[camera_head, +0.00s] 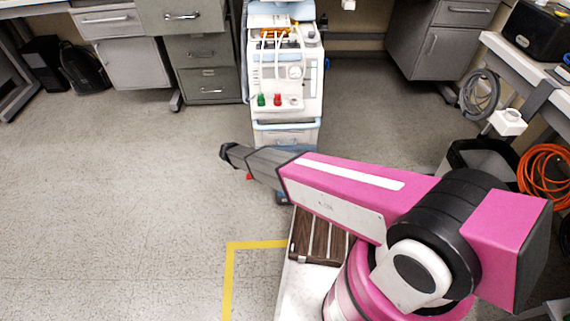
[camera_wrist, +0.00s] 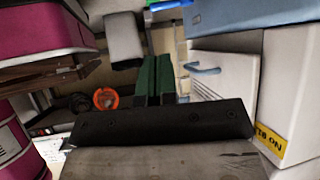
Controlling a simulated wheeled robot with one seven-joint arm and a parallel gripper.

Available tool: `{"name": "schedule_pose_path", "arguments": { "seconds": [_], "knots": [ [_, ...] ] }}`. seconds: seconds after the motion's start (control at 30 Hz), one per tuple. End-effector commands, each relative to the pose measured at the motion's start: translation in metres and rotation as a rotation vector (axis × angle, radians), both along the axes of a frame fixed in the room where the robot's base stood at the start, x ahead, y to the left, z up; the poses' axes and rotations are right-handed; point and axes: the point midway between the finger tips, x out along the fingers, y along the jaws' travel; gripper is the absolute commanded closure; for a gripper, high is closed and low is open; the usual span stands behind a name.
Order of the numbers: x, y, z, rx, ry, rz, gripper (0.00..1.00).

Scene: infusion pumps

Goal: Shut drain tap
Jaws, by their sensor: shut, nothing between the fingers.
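I cannot pick out the drain tap for certain. A small red part (camera_head: 249,177) shows at the lower edge of my grey forearm, at the left of the pump machine's (camera_head: 284,75) base; the arm hides what surrounds it. In the wrist view, the two dark green fingers of my gripper (camera_wrist: 156,62) are together with nothing between them. The white machine side (camera_wrist: 226,75) with a blue handle (camera_wrist: 202,69) lies to their right, apart from them. My gripper's fingers cannot be made out in the head view.
Green and red knobs (camera_head: 269,100) sit on the machine's front. A bin (camera_head: 482,157) and an orange cable coil (camera_head: 545,172) are at the right. Open floor (camera_head: 120,190) spreads to the left.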

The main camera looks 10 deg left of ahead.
Motion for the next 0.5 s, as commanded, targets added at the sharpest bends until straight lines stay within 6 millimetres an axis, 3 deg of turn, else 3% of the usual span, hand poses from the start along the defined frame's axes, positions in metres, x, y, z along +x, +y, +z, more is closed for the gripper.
{"name": "schedule_pose_path", "arguments": {
  "seconds": [0.33,0.5],
  "knots": [
    [0.001,-0.003,-0.002,0.000,0.002,0.000,1.00],
    [0.008,-0.018,-0.012,0.000,0.003,-0.002,1.00]
  ]
}}
